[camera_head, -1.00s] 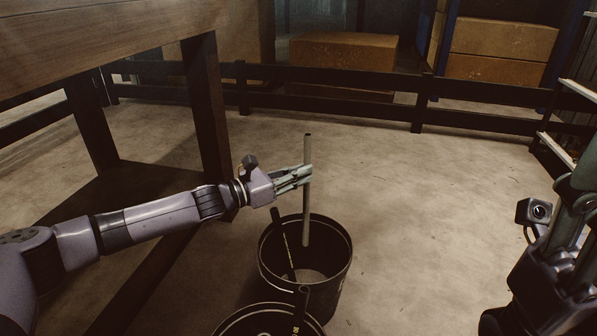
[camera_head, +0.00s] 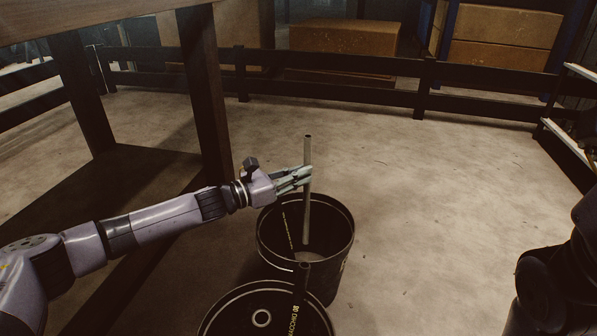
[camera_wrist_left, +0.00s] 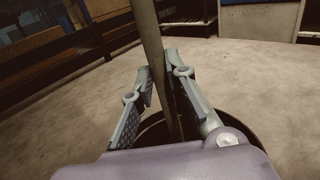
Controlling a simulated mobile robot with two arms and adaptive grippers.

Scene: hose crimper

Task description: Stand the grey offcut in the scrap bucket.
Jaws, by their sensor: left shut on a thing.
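The grey offcut (camera_head: 307,212) is a thin tube, held nearly upright. My left gripper (camera_head: 305,177) is shut on it in its upper part, with a short length showing above the fingers. The wrist view also shows the tube (camera_wrist_left: 152,45) between the two fingers (camera_wrist_left: 158,95). Its lower end shows inside the mouth of the far black bucket (camera_head: 341,262); I cannot tell whether it touches the bottom. A dark piece with yellow marks (camera_head: 287,230) leans inside that bucket. Part of my right arm (camera_head: 555,285) shows at the right edge; its finger state is unclear.
A wooden table (camera_head: 200,90) is at the left. A low dark rail (camera_head: 330,84) runs behind. Floor to the right is clear.

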